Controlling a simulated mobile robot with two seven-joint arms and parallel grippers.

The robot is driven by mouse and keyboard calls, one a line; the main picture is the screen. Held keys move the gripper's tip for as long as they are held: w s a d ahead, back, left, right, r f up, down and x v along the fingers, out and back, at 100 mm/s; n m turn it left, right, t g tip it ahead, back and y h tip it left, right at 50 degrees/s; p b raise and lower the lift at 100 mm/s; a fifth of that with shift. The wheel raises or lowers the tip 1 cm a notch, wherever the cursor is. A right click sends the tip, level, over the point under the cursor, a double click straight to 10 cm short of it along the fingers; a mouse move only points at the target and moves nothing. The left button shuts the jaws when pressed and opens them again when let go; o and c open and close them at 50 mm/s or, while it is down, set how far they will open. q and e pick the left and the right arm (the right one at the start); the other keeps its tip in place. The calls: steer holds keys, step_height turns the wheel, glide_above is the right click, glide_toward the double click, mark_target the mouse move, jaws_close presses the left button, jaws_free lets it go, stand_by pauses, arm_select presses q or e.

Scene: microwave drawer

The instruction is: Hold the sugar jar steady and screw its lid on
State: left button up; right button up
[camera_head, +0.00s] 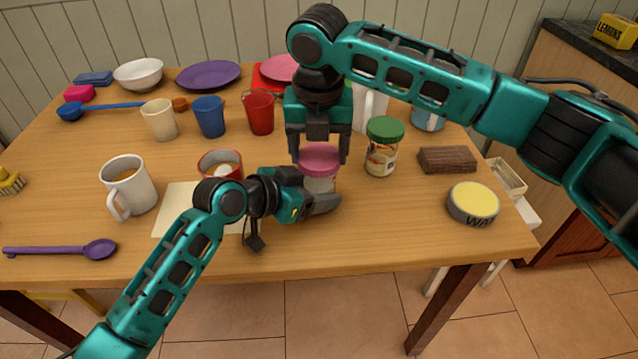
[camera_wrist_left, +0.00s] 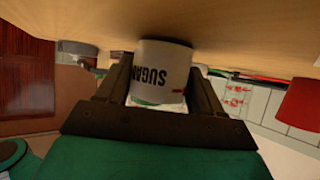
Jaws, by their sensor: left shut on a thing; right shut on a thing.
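The sugar jar (camera_head: 319,185) stands upright near the middle of the table. Its pale body with "SUGAR" lettering (camera_wrist_left: 160,72) shows in the left wrist view, between the two fingers. My left gripper (camera_head: 318,194) is shut on the jar's body from the left. The pink lid (camera_head: 319,156) is at the jar's top, level. My right gripper (camera_head: 320,152) points down from above, with one finger on each side of the lid, shut on it. The lid's threads and the jar's rim are hidden, so I cannot tell how tightly they meet.
A green-lidded jar (camera_head: 383,146) stands close on the right. A red-rimmed bowl (camera_head: 220,160) and a white mug (camera_head: 128,186) are on the left. A red bucket (camera_head: 260,112) is behind. A yellow-topped tin (camera_head: 473,203) sits at the right. The front right tabletop is clear.

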steer(key=shift+f, duration=0.1)
stand_by(0.7)
arm_select(q)
steer(key=shift+o, duration=1.4)
steer(key=c, duration=0.9)
steer(key=shift+c, duration=0.6)
arm_select(e)
steer(key=o, duration=1.1)
